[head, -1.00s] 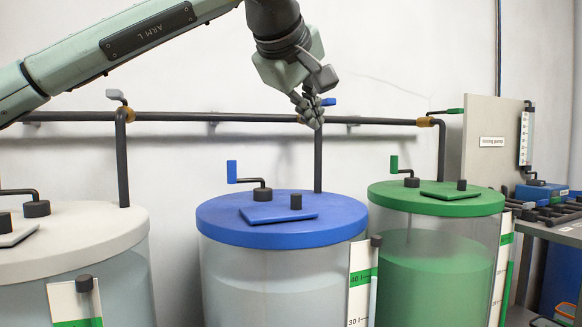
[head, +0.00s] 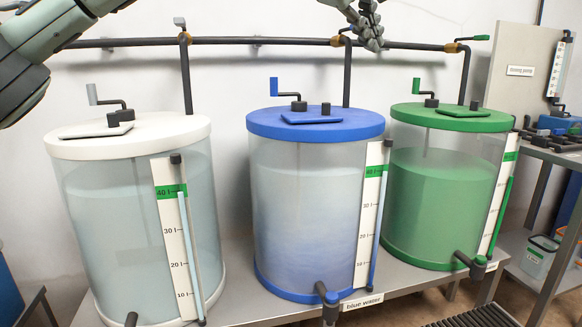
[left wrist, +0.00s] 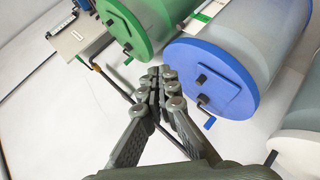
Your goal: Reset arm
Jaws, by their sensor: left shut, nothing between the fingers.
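My left gripper (head: 368,28) shows at the top edge of the head view, in front of the wall pipe (head: 290,42) and above the blue-lidded tank (head: 300,205). In the left wrist view its fingers (left wrist: 160,85) are together with nothing between them. The blue lid (left wrist: 213,78) and green lid (left wrist: 122,28) lie beyond the fingers there. My left arm comes in at the upper left of the head view, its middle part cut off by the top edge. My right gripper is not in view.
A white-lidded tank (head: 120,225) and a green-lidded tank (head: 440,205) flank the blue one on a grey bench (head: 400,285). A side table (head: 560,158) with a grey panel (head: 520,75) stands at the right. Crank handles rise from the lids.

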